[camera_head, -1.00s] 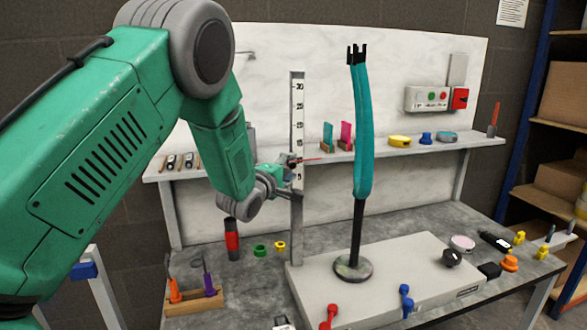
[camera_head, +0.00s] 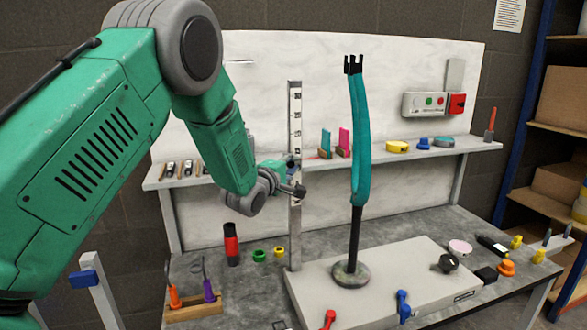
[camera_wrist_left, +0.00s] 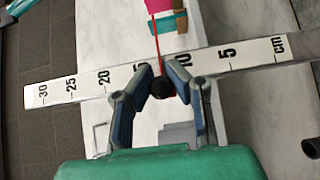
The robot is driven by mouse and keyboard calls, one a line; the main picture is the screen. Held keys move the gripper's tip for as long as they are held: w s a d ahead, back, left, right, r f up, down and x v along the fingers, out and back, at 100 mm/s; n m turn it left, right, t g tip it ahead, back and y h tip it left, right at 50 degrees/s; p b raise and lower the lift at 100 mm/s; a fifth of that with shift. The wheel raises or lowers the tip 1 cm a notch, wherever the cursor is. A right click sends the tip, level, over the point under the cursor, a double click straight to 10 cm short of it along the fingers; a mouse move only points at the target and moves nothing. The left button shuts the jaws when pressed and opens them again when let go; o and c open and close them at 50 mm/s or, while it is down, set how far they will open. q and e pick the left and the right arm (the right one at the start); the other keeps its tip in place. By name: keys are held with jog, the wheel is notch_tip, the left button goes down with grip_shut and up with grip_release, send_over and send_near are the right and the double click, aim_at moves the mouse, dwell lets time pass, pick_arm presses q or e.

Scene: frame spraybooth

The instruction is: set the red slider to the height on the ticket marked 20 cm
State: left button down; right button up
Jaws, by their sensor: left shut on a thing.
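My left gripper (camera_head: 294,176) reaches the upright white scale (camera_head: 295,103) from the left. In the left wrist view the gripper's two fingers (camera_wrist_left: 160,77) are closed around the slider's dark knob (camera_wrist_left: 163,88). The slider's thin red pointer (camera_wrist_left: 157,42) crosses the scale between the partly hidden 15 and the 10. In the head view the red pointer (camera_head: 318,157) shows a little below the 15 mark; the fingers hide most of the slider. The 20 mark (camera_wrist_left: 105,78) is clear of the fingers. My right gripper is not in view. A paper (camera_head: 509,14) on the wall is unreadable.
A black stand with a teal band (camera_head: 360,140) rises right of the scale, from a grey base plate (camera_head: 410,270). Pink and teal pieces (camera_head: 343,140) stand on the shelf close behind the pointer.

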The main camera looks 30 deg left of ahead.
aim_at(296, 135)
pick_arm(q)
jog(key=r+p, duration=0.1)
jog(key=r, duration=0.1)
jog(key=r+p, duration=0.1)
jog(key=r, duration=0.2)
jog(key=r+p, duration=0.2)
jog(key=shift+a+r, duration=0.25)
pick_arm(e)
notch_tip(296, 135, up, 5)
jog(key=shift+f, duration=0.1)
pick_arm(q)
jog(key=c, duration=1.4)
grip_release()
jog(key=shift+a+f, duration=0.2)
jog(key=shift+a, duration=0.15)
jog(key=shift+s+d, duration=0.15)
jog(key=shift+s, duration=0.3)
jog(key=s, duration=1.1)
jog(key=shift+d+f, duration=0.1)
jog(key=shift+d, duration=0.2)
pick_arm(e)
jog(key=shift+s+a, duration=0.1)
pick_arm(q)
jog(key=shift+d, duration=0.1)
